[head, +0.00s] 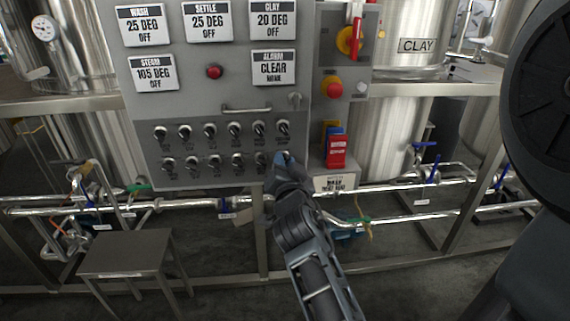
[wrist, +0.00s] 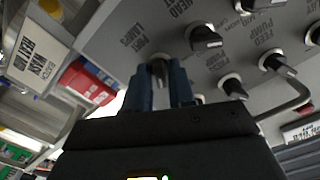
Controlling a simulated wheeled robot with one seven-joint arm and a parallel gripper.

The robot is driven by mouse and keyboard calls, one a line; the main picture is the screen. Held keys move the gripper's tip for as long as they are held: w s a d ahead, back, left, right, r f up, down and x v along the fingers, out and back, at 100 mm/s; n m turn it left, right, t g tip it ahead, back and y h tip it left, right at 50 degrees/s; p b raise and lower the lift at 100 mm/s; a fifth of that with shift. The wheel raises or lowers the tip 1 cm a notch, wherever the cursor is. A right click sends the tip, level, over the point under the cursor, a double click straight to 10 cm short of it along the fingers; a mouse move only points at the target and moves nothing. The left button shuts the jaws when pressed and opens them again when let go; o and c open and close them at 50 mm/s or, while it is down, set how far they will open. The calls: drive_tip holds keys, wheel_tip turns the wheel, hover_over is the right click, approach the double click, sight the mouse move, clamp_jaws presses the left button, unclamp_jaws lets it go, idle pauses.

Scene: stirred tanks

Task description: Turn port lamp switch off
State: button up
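The port lamp switch (wrist: 159,72) is a small dark and silver knob on the grey panel, beside its label, PORT LAMPS (wrist: 133,38), in the wrist view. My gripper (wrist: 162,88) is at the panel, with one blue finger on each side of this switch. I cannot tell whether the fingers touch it. In the head view, my gripper (head: 284,158) is at the right end of the lower switch row and hides the switch there. The switch's exact setting is unclear.
The control panel (head: 225,72) carries two rows of dark switches close together and a handle (head: 246,110). To the right are a red switch block (head: 336,150) and a red push button (head: 332,87). A metal stool (head: 125,255) stands at lower left; steel pipes run below the panel.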

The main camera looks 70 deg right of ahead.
clamp_jaws()
drive_tip(key=shift+n, duration=0.3)
drive_tip(key=shift+w+n+b, duration=0.1)
drive_tip(key=shift+n+b, duration=0.7)
drive_tip(key=shift+n, duration=4.9)
